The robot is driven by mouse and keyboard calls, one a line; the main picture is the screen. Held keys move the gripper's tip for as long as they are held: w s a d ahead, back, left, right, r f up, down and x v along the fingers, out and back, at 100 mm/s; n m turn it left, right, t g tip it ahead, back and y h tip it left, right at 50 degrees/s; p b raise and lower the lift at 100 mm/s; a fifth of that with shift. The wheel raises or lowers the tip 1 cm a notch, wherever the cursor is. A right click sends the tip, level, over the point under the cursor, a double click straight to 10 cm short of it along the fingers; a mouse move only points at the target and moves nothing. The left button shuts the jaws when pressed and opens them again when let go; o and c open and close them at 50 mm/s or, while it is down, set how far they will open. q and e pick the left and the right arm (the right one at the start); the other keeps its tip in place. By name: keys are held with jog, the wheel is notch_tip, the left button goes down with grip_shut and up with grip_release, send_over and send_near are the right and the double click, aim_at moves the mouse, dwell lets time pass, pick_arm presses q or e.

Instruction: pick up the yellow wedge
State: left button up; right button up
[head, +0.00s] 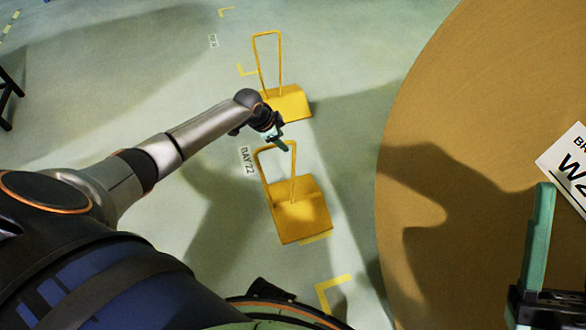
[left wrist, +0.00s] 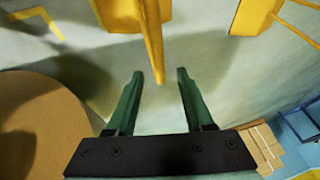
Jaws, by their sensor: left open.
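Two yellow wedges with upright loop handles stand on the floor in the head view: a near wedge (head: 298,212) and a far wedge (head: 290,103). My left gripper (head: 281,145) is at the top of the near wedge's handle. In the left wrist view my left gripper (left wrist: 160,75) is open. A yellow handle (left wrist: 152,40) points toward it, its end showing between the fingertips, with no finger visibly closed on it. Part of a wedge body (left wrist: 118,14) shows behind that handle. One finger of my right gripper (head: 540,235) shows at lower right; its opening cannot be judged.
A large brown kraft roll (head: 450,150) with a white label (head: 570,165) fills the right side of the head view. Another yellow wedge (left wrist: 252,14) shows at the wrist view's top right, and stacked brown boxes (left wrist: 262,146) at lower right. Floor left of the wedges is clear.

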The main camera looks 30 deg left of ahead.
pick_arm(q)
jog(key=shift+w+d+f, duration=0.1)
jog(key=shift+w+f, duration=0.15)
jog(key=shift+f, duration=0.25)
jog(key=shift+f, duration=0.25)
jog(key=shift+c, duration=0.4)
grip_shut()
dwell(1.1)
jog(key=shift+w+r, duration=0.1)
jog(key=shift+r, duration=0.05)
